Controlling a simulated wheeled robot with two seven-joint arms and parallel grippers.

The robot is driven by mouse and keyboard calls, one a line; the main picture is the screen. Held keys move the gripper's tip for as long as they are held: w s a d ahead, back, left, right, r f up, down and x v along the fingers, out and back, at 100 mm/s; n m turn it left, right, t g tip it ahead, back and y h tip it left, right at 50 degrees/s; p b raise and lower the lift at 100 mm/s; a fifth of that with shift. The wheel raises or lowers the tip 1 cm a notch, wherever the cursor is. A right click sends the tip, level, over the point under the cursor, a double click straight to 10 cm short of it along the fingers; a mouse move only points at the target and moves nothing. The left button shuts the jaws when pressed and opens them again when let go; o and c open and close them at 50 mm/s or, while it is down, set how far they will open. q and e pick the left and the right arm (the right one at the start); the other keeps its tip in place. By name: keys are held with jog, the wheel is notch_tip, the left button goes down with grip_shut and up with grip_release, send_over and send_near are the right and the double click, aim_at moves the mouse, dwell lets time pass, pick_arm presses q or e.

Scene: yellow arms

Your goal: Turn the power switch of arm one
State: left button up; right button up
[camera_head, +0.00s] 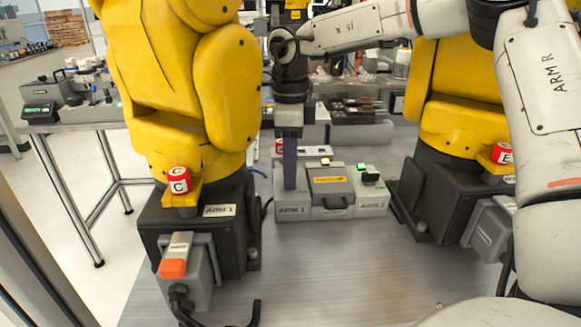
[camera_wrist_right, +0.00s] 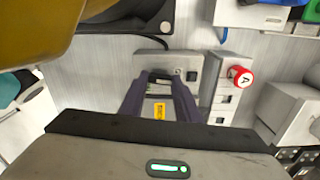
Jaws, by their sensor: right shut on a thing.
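The grey control box marked ARM 1 (camera_head: 292,213) stands on the metal table between two yellow arms. My right gripper (camera_head: 290,186) comes straight down onto the top of this box, with its dark purple fingers over the place of the power switch. In the right wrist view the fingers of my right gripper (camera_wrist_right: 160,78) close in on a small part on top of the grey box (camera_wrist_right: 194,62). The gripper is shut on this part, which I take for the power switch; the fingers mostly hide it. My left gripper is not in view.
Next to the box is a grey case with a yellow label (camera_head: 328,181), then a similar box with a green-lit switch (camera_head: 370,178). A red button marked C (camera_head: 178,183) sits on the left arm's base, a red button marked E (camera_head: 503,153) on the right one.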

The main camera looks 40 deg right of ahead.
dwell(0.3)
jog(key=o, duration=0.8)
jog(key=shift+r, duration=0.1)
notch_tip(320, 180, up, 10)
jog(key=shift+p, duration=0.4)
jog(key=shift+r, duration=0.1)
